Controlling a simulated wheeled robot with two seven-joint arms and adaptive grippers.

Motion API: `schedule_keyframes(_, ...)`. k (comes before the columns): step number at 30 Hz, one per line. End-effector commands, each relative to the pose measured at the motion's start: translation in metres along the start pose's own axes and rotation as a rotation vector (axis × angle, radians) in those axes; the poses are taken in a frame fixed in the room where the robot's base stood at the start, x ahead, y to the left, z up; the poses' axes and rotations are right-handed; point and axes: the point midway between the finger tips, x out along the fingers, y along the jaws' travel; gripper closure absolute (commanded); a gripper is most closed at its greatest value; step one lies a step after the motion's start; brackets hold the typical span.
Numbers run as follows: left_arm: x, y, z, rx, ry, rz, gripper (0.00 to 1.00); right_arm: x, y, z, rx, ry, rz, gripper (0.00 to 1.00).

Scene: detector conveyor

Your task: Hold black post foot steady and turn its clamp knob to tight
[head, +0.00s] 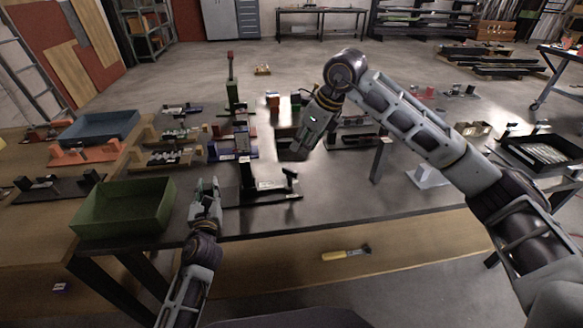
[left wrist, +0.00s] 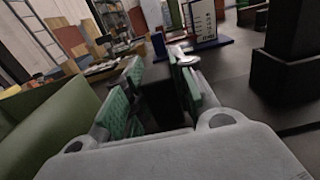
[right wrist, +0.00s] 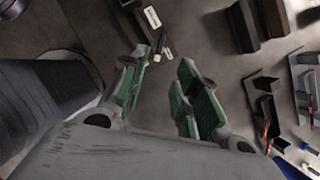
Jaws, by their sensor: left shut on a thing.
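The black post foot (head: 248,178) stands on the grey table near its front edge, with a low dark base. In the left wrist view a black upright post on a block (left wrist: 284,72) stands to the right. My left gripper (head: 211,187) is just left of the foot, beside the green bin. Its green-padded fingers are shut on a dark block-like piece (left wrist: 157,100); I cannot tell whether it belongs to the foot. My right gripper (head: 296,148) is raised behind and right of the foot. Its fingers (right wrist: 156,85) are apart and empty. I cannot make out the clamp knob clearly.
A green bin (head: 84,213) stands at the left front edge. The table's right front is largely clear.

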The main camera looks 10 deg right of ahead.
Motion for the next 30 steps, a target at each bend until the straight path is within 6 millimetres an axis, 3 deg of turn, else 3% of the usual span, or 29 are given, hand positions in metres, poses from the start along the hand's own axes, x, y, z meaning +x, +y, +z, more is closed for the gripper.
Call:
schedule_keyframes(14, 0.000, 0.000, 0.000, 0.000, 0.001, 0.000, 1.00, 0.009, 0.000, 0.000, 0.000, 0.002, 0.001, 0.69)
schedule_keyframes(30, 0.000, 0.000, 0.000, 0.000, 0.000, 0.000, 1.00, 0.074, 0.000, -0.001, 0.001, 0.001, 0.002, 0.69)
